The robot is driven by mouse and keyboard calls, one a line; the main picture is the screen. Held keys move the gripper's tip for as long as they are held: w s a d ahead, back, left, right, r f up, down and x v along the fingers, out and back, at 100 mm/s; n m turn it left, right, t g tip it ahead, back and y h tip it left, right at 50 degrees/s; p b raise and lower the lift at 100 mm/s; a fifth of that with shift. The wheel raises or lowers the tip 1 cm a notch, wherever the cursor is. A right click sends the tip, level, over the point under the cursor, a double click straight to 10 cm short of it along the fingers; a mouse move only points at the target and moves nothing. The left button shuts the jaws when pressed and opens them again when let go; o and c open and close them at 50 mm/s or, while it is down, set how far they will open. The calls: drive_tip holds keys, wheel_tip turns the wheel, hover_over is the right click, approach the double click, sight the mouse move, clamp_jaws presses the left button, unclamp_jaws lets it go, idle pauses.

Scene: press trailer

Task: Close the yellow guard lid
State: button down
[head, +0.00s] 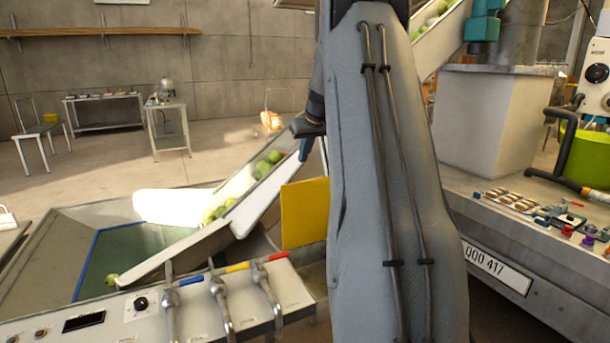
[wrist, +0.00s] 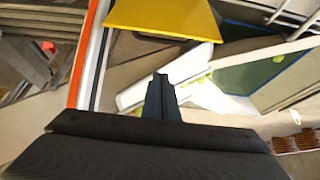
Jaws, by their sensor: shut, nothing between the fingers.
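The yellow guard lid (head: 304,213) stands upright in the head view, just left of my arm and behind the lever panel. Its right edge is hidden by my arm. In the wrist view the yellow guard lid (wrist: 165,18) shows at the top, ahead of my fingers and apart from them in the picture. My gripper (wrist: 160,82) is shut and empty, with its fingertips together below the lid's lower edge. In the head view my gripper (head: 305,150) is partly hidden by my arm, above the lid and near the conveyor.
A sloping conveyor (head: 250,200) with green fruit runs behind the lid. The panel (head: 200,308) in front carries levers with blue, red and yellow grips. A bench (head: 560,255) with small parts and a white plate stands at the right. Open floor lies at the back left.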

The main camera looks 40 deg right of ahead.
drive_tip(key=f+p, duration=0.1)
drive_tip(key=f, duration=0.2)
drive_tip(key=d+f+p, duration=0.1)
drive_tip(key=f+p, duration=0.1)
drive_tip(key=f, duration=0.1)
drive_tip(key=w+f+p, duration=0.1)
drive_tip(key=f+p, duration=0.1)
drive_tip(key=f, duration=0.1)
drive_tip(key=shift+w+d, duration=0.1)
drive_tip(key=shift+d, duration=0.1)
idle(0.3)
idle(0.4)
